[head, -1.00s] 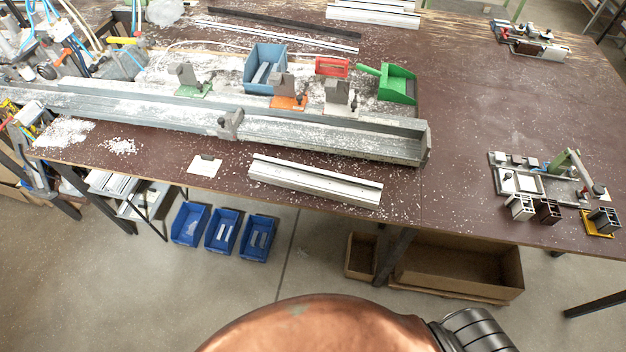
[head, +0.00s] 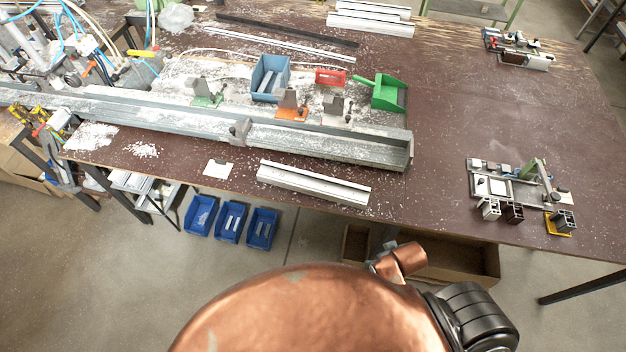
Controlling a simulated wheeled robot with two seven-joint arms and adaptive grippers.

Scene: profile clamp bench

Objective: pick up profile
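A white profile (head: 313,184) lies near the front edge of the brown bench (head: 450,120), in front of the long grey metal channel. It is apart from my body. More white profiles (head: 370,18) lie stacked at the back of the bench. My copper-coloured body fills the bottom of the head view, with a dark joint at its right. Neither gripper can be made out.
The long grey channel (head: 330,146) crosses the bench behind the profile. A blue bin (head: 269,78), a green scoop (head: 389,93) and clamp blocks stand behind it. A fixture (head: 520,185) with short profile pieces sits at the right. The bench's middle right is clear.

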